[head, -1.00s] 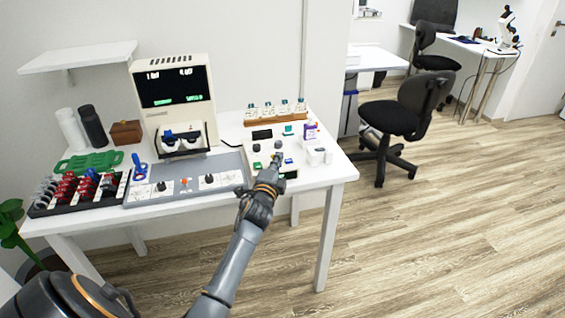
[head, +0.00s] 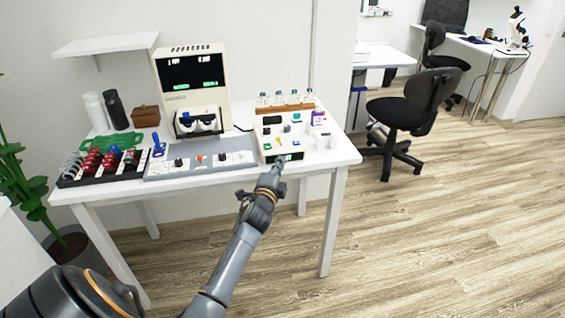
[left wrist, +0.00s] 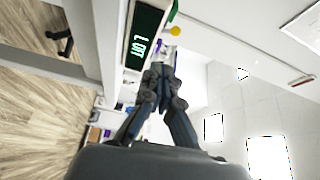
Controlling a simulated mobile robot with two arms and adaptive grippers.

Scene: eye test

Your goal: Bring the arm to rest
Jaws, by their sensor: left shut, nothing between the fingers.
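My left arm reaches from the bottom left of the head view to the front of the white table (head: 215,183). My left gripper (head: 281,160) is shut and empty, in front of a pale device with a small display (head: 295,157) near the table's front edge. In the left wrist view the shut fingers (left wrist: 158,68) show beside the device's lit green display (left wrist: 145,36). I cannot tell whether the fingertips touch the device. My right gripper is not in view.
An eye test machine (head: 192,80) with a dark screen stands at the table's back. A grey panel (head: 232,157), a dark rack (head: 80,181) of red and grey pieces and a bottle rack (head: 285,108) share the table. A black chair (head: 400,112) stands right; floor between is open.

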